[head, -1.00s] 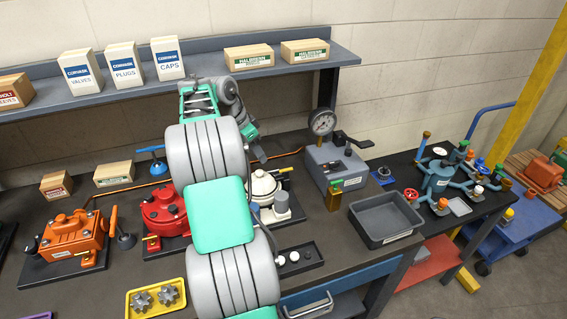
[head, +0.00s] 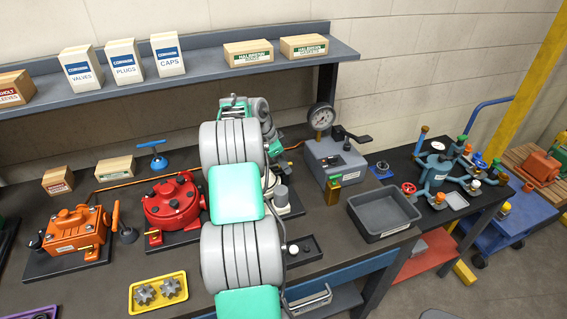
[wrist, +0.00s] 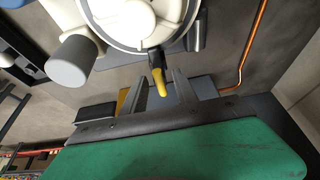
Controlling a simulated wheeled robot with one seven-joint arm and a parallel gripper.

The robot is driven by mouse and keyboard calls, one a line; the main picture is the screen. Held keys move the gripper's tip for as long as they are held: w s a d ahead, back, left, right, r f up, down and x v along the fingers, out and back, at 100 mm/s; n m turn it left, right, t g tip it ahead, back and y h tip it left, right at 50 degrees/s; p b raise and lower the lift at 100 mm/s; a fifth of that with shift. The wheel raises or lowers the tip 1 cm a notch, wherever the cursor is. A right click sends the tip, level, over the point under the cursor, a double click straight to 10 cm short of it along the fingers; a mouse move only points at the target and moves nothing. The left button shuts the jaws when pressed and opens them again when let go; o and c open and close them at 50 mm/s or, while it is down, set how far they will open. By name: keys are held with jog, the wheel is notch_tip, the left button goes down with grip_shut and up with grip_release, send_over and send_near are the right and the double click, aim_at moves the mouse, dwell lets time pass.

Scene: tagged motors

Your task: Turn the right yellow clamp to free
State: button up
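In the wrist view, a yellow clamp lever (wrist: 160,84) with a dark upper part sticks out from the rim of a round white motor (wrist: 123,18). My gripper (wrist: 160,75) is open, with one finger on each side of the lever. I see gaps at both sides, and cannot tell whether either finger touches it. Another yellow piece (wrist: 123,101) shows left of the fingers, partly hidden by my gripper. In the head view my arm covers most of the white motor and hides its clamps; only its grey cylinder (head: 281,197) shows clearly.
A red motor (head: 170,203) and an orange motor (head: 77,229) stand to the left. A grey gauge box (head: 333,158) and an empty grey bin (head: 384,214) stand to the right. A copper pipe (wrist: 248,62) runs close to the right of my gripper.

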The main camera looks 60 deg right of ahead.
grip_shut()
jog(key=shift+n+b, duration=0.3)
jog(key=shift+b, duration=0.35)
jog(key=n+b, duration=0.1)
jog(key=n+t+b, duration=0.1)
jog(key=b, duration=0.1)
jog(key=shift+s+f+n+h+b, duration=0.1)
jog(key=shift+f+n+h+b, duration=0.1)
jog(key=shift+n+h+b, duration=0.15)
jog(key=n+t+b, duration=0.1)
jog(key=n+b, duration=0.3)
jog(key=shift+s+n+t+h, duration=0.15)
jog(key=shift+n+t+h, duration=0.1)
jog(key=shift+t+h, duration=0.15)
jog(key=n+t+b, duration=0.1)
jog(key=n, duration=0.1)
jog(key=n+t+b, duration=0.1)
jog(key=n, duration=0.2)
jog(key=shift+s+r+n+y, duration=0.15)
jog(key=shift+r+n+y, duration=0.05)
jog(key=shift+n+y, duration=0.1)
jog(key=shift+r+n+t+y, duration=0.1)
jog(key=shift+n+t+y, duration=0.25)
jog(key=shift+n, duration=0.8)
jog(key=shift+n+t+y, duration=0.1)
jog(key=shift+n+t, duration=0.35)
jog(key=shift+n, duration=0.7)
jog(key=shift+o, duration=0.7)
grip_release()
